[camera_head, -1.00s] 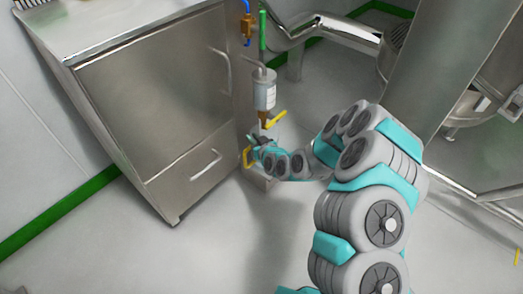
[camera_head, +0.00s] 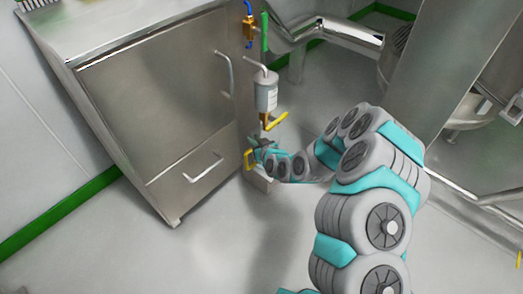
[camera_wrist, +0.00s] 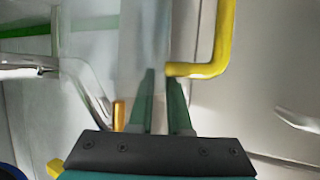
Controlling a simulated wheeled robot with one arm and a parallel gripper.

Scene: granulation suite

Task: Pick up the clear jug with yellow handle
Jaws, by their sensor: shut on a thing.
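The clear jug stands upright under the tap beside the steel cabinet.
A filter housing (camera_head: 265,92) with a yellow valve lever (camera_head: 277,121) hangs just above my gripper. The steel cabinet (camera_head: 150,100) is close on the left. Large steel pipework (camera_head: 345,33) stands behind. The front floor is clear.

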